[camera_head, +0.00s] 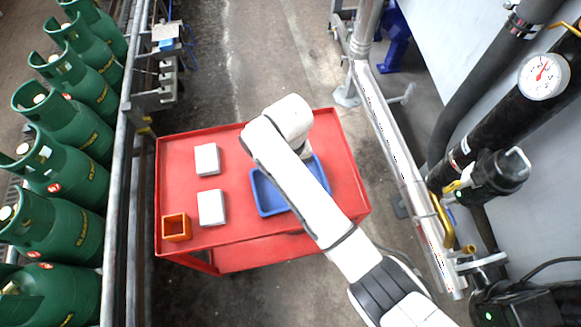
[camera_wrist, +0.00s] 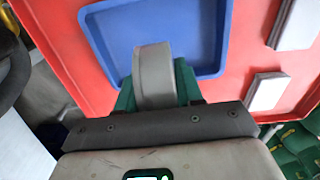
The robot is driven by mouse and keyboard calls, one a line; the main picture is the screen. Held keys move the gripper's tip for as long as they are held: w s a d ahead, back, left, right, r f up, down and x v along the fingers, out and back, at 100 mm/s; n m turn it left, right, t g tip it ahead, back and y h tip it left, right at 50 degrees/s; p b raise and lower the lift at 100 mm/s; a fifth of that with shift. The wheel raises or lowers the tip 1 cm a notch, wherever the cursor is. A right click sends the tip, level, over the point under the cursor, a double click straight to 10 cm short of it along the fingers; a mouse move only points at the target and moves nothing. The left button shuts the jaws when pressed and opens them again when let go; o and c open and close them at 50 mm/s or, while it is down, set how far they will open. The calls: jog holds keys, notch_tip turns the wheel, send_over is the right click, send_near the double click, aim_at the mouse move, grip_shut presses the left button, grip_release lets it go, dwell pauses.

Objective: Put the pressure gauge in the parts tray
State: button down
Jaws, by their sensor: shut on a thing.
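The pressure gauge (camera_wrist: 153,68) shows in the wrist view as a grey rounded body seen edge-on. My gripper (camera_wrist: 156,92) is shut on it, with green fingers on either side. The parts tray appears to be the blue tray (camera_wrist: 172,22), which lies behind the gauge in the wrist view. The gauge overlaps the tray's near edge there; its height above the tray I cannot tell. In the head view the blue tray (camera_head: 262,196) sits on the red cart, partly covered by my arm. My gripper and the held gauge are hidden there.
The red cart (camera_head: 180,165) also carries two white boxes (camera_head: 206,160) (camera_head: 211,208) and a small orange open box (camera_head: 176,227) left of the tray. Green cylinders (camera_head: 75,75) stand behind a rail at left. Pipes with a dial (camera_head: 541,77) are at right.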

notch_tip(320, 180, down, 2)
jog(key=shift+w+f+b, duration=0.1)
jog(key=shift+b, duration=0.4)
jog(key=shift+f+b, duration=0.45)
jog(key=shift+b, duration=0.3)
jog(key=shift+f, duration=0.15)
jog(key=c, duration=0.7)
grip_release()
notch_tip(320, 180, up, 11)
jog(key=shift+r+p, duration=0.2)
jog(key=shift+p, duration=0.45)
jog(key=shift+r+p, duration=0.5)
jog(key=shift+p, duration=0.05)
